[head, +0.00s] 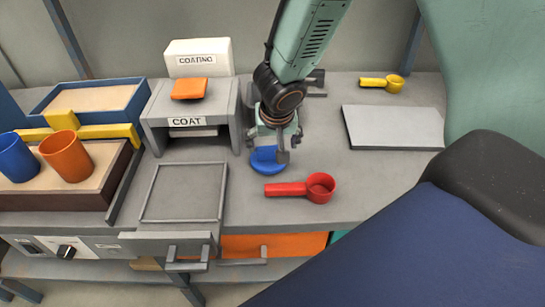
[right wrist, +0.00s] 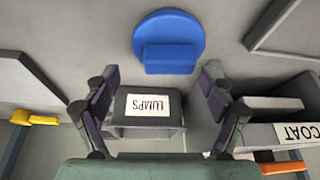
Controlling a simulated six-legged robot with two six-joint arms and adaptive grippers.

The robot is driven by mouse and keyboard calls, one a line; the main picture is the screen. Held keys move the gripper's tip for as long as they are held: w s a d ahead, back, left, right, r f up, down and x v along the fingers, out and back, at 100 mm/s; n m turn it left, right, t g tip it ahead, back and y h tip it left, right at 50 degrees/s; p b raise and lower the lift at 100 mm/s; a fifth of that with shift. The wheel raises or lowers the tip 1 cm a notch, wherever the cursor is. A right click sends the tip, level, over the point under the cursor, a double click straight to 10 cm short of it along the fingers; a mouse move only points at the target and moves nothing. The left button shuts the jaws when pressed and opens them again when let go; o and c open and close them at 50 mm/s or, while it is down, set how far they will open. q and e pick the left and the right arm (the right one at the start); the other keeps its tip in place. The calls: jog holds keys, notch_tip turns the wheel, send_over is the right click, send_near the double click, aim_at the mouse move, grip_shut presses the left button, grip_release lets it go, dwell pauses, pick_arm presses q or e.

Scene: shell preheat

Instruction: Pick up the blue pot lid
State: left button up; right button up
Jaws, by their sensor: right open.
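The blue pot lid (head: 268,164) lies on the grey worktop, partly hidden by my right gripper (head: 272,143). The gripper points down over the lid in the head view. In the right wrist view the lid (right wrist: 168,30) shows as a round blue disc with a raised block-like grip. The gripper is open and empty. My left gripper is not in view.
A red scoop (head: 318,187) lies just right of the lid. A grey COAT stand (head: 187,122) is on the left. A flat grey slab (head: 395,126) and a yellow scoop (head: 393,83) are to the right. A LUMPS box (right wrist: 147,107) shows in the wrist view.

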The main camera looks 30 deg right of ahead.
aim_at(267, 148)
jog(key=shift+w+a+f, duration=0.35)
jog(key=shift+w+f, duration=0.1)
jog(key=shift+f, duration=0.15)
jog(key=shift+w+a+f, duration=0.35)
jog(key=shift+w+f, duration=0.05)
jog(key=shift+f, duration=0.2)
jog(key=shift+s+d+f, duration=0.15)
jog(key=shift+s+d, duration=0.1)
jog(key=shift+d, duration=0.45)
jog(key=shift+w+a, duration=0.25)
jog(key=shift+a, duration=0.35)
jog(key=c, duration=0.5)
jog(key=shift+c, duration=0.6)
jog(key=shift+s+d, duration=0.25)
jog(key=shift+d, duration=0.2)
jog(key=c, duration=0.4)
jog(key=shift+w+a, duration=0.15)
jog(key=shift+a, duration=0.15)
jog(key=shift+c, duration=1.1)
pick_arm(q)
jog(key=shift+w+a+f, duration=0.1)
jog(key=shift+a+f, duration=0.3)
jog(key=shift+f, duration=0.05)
